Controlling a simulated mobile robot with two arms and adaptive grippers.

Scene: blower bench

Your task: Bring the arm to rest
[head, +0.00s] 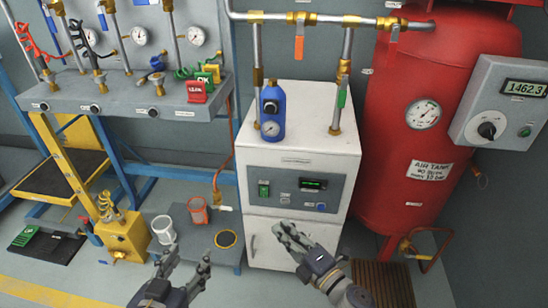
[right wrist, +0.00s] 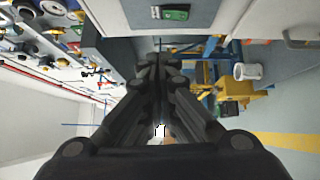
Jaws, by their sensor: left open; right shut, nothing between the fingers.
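My left gripper (head: 187,262) is at the bottom of the head view, left of centre. Its fingers are spread apart with nothing between them. My right gripper (head: 283,232) is in front of the lower door of the white cabinet (head: 298,165) in the head view. Its fingers are shut and empty. In the right wrist view, the shut fingers (right wrist: 158,75) fill the middle of the picture. I cannot tell whether the right gripper touches the cabinet door.
A blue bottle-shaped device (head: 272,112) stands on the cabinet. A red air tank (head: 400,130) is to its right. The workbench (head: 120,100) with gauges is at left.

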